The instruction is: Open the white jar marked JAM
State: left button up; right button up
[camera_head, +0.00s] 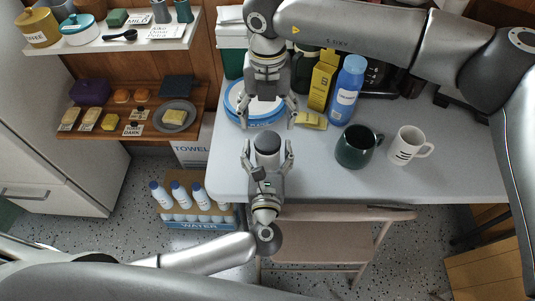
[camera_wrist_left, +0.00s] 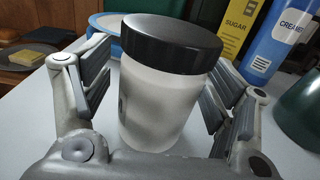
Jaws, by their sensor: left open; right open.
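A white jar (camera_wrist_left: 160,100) with a black lid (camera_wrist_left: 172,42) stands upright on the table in the left wrist view, lid on. A dark mark shows at its left side, but I cannot read it. In the head view the lid (camera_head: 267,142) shows from above near the table's front edge. My left gripper (camera_head: 268,152) is open with its fingers on either side of the jar; gaps show between fingers and jar in the wrist view.
A yellow sugar box (camera_head: 321,82), blue creamer bottle (camera_head: 346,90), dark green mug (camera_head: 357,148) and white mug (camera_head: 410,146) stand to the right. A chair (camera_head: 335,214) is at the front. The table (camera_head: 330,184) is clear near its front edge.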

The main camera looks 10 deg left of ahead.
aim_at(268, 141)
pick_arm(q)
grip_shut()
pick_arm(e)
jog(key=m, duration=0.4)
jog(key=shift+s+a, duration=0.1)
jog(key=shift+a, duration=0.05)
jog(key=m, duration=0.4)
jog(key=shift+m, duration=0.3)
jog(key=m, duration=0.4)
jog(key=shift+m, duration=0.3)
jog(key=m, duration=0.4)
jog(key=shift+m, duration=0.4)
jog(key=shift+f, duration=4.05)
